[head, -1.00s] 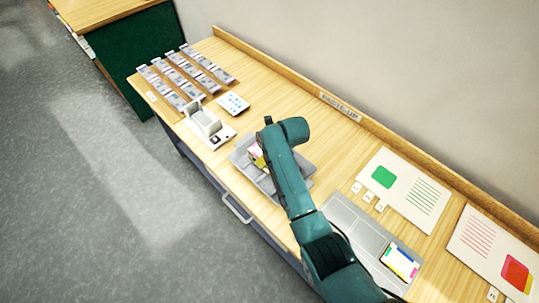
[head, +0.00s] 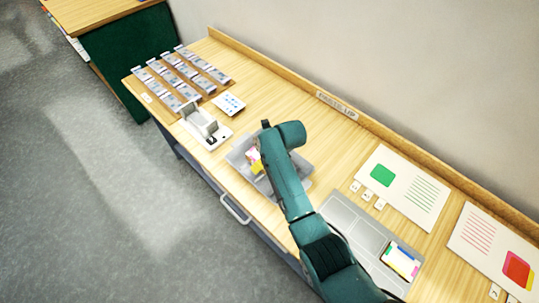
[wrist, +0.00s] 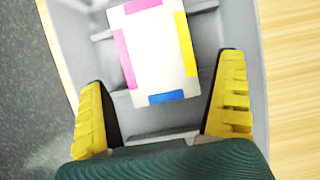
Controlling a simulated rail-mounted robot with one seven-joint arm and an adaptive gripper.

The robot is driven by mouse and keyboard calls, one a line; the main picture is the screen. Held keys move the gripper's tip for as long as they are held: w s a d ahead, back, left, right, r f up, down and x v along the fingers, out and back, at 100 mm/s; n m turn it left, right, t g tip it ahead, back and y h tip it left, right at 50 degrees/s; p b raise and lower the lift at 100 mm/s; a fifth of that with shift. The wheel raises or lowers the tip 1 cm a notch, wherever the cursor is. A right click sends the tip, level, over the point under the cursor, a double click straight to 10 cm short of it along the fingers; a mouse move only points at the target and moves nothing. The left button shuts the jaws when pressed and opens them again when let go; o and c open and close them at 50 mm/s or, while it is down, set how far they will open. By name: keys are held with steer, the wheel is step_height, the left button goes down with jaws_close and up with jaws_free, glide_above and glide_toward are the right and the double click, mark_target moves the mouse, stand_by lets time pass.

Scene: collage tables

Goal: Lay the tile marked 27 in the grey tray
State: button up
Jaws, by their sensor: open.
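A white tile (wrist: 152,45) with pink, yellow and blue edge strips lies in a grey divided container in the wrist view (wrist: 68,40). No number on the tile can be read. My gripper (wrist: 163,72) is open, its yellow fingers on either side of the tile's near end and apart from it. In the head view the container (head: 301,178) and part of the tile (head: 254,157) show beside my arm, which hides the fingers. A second grey tray (head: 350,222) with compartments lies to the right, with a colour-edged tile (head: 402,262) in its right compartment.
White sheets with a green patch (head: 425,198) and a red patch (head: 475,240) lie to the right, with small cards nearby. A white stand (head: 205,128), a blue-dotted card (head: 229,103) and racks (head: 180,78) are at the left. A raised ledge borders the wall.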

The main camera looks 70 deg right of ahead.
steer(key=v, duration=1.1)
steer(key=shift+s+r, duration=0.2)
steer(key=shift+r, duration=0.05)
